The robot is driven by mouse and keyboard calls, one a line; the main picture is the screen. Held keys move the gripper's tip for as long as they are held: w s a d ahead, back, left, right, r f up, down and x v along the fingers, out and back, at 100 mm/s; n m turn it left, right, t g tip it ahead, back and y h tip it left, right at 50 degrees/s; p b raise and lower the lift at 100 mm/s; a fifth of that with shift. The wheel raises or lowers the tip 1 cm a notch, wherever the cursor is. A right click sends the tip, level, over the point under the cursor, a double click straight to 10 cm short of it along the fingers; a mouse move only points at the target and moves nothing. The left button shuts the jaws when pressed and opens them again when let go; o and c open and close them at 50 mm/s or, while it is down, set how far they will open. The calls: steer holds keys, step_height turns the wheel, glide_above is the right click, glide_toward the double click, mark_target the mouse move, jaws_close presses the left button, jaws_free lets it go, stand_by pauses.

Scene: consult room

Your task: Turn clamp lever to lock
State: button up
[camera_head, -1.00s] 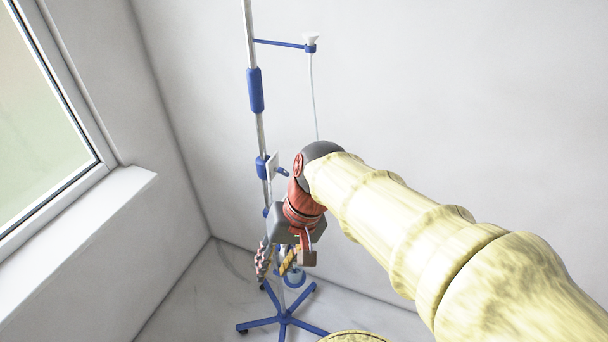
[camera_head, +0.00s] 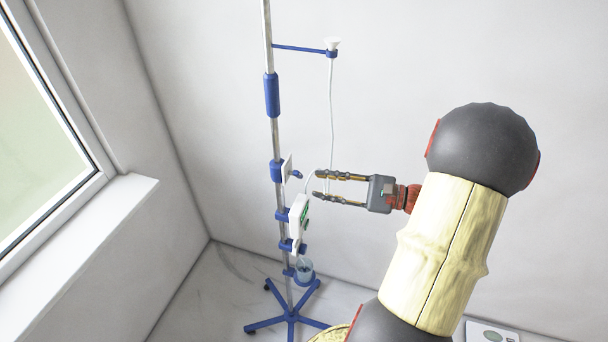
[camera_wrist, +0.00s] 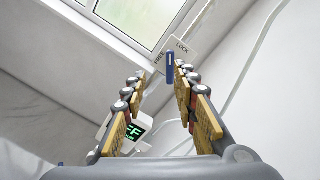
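The clamp lever is a small blue bar. In the wrist view the lever shows beyond and between the fingertips.
A white pump box with a green display (camera_head: 299,222) is on the pole just below the clamp. A thin tube (camera_head: 331,110) hangs from the blue side arm (camera_head: 300,48), close to my fingers. The window sill (camera_head: 85,245) is at left. The blue wheeled base (camera_head: 290,317) stands on the floor.

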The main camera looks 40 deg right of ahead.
mark_target(301, 176)
steer(key=shift+m+t+h, duration=0.4)
steer(key=shift+t, duration=0.2)
steer(key=x, duration=0.4)
steer(key=d+x, duration=0.1)
steer(key=x, duration=0.1)
steer(key=shift+w+b, duration=0.3)
steer(key=shift+w, duration=0.25)
steer(key=shift+c, duration=0.5)
jaws_close()
